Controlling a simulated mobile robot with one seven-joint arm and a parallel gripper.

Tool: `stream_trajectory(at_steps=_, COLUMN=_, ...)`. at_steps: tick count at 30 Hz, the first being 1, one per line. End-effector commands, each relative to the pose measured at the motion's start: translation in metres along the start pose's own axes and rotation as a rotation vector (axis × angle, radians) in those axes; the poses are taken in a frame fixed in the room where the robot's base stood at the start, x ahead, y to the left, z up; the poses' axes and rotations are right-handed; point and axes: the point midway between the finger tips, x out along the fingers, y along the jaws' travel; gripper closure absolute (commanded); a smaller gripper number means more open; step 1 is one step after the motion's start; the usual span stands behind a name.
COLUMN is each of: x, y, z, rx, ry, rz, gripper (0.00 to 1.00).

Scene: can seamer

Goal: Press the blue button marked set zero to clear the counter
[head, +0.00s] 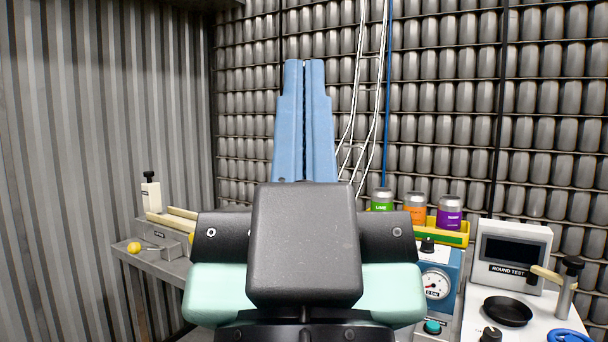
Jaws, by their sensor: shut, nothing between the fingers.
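No button with a readable "set zero" label shows in the head view, and no counter can be made out. A round teal button or knob (432,327) sits below the dial gauge (437,284) on a blue housing; I cannot read any marking on it. My gripper (304,64) stands upright at the centre, its two light blue fingers side by side and shut, with nothing between them. My dark arm parts fill the lower middle and hide what is behind them.
Three cans, green (382,200), orange (415,206) and purple (450,211), stand on a yellow rack (456,239). A "ROUND TEST" unit (515,254) stands at right with a black dish (507,311) before it. A grey bench (165,265) with a yellow ball (134,248) is at left.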

Motion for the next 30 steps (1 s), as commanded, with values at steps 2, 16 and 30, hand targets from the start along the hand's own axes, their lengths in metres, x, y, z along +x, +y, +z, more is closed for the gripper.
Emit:
stream_trajectory(at_steps=2, x=0.003, y=0.0, z=-0.003, rx=0.0, ry=0.0, rz=0.0, gripper=1.0)
stream_trajectory(at_steps=16, x=0.091, y=0.0, z=-0.086, rx=0.0, ry=0.0, rz=-0.001, gripper=1.0)
stream_trajectory(at_steps=30, x=0.15, y=-0.001, z=-0.142, rx=0.001, ry=0.0, rz=-0.002, gripper=1.0)
